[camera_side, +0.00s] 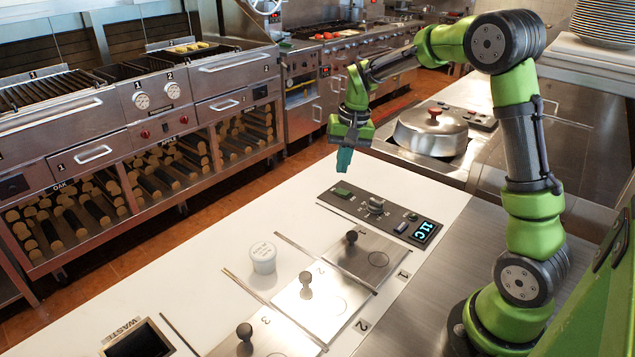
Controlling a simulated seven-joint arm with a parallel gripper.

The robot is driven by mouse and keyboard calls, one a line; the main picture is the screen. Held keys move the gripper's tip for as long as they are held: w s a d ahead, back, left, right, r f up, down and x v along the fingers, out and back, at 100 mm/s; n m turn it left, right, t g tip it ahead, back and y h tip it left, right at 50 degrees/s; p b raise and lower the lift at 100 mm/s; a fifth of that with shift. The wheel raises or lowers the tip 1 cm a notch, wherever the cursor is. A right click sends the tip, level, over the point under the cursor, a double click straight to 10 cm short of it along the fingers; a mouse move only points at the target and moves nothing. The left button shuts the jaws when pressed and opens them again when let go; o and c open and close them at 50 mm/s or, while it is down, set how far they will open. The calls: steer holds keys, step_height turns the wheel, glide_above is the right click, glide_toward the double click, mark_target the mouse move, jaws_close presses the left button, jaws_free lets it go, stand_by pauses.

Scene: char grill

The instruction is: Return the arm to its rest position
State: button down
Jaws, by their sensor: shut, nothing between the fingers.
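My green arm rises from its base at the lower right, bends at the top and hangs down toward the counter. My gripper (344,160) is shut and empty. It points down and appears to hang above the back end of the white counter (205,262), near the control panel. Its fingertips look teal and close together. It seems to touch nothing.
The control panel (380,214) has knobs and a lit display. Numbered metal lids (352,262) with dark knobs and a white tub (263,258) are nearer. A waste opening (138,341) is at front left. A domed lid (431,131) stands behind. Grills (50,92) line the left.

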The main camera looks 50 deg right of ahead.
steer(key=s+a+r+n+t, duration=0.2)
steer(key=s+a+r, duration=0.3)
steer(key=s+a, duration=0.2)
steer(key=s+a+r+n+t+y, duration=0.1)
steer(key=s+a+r+n+t, duration=0.2)
steer(key=s+a+r, duration=0.2)
steer(key=s+a, duration=0.3)
steer(key=s, duration=0.4)
steer(key=shift+a+t, duration=0.3)
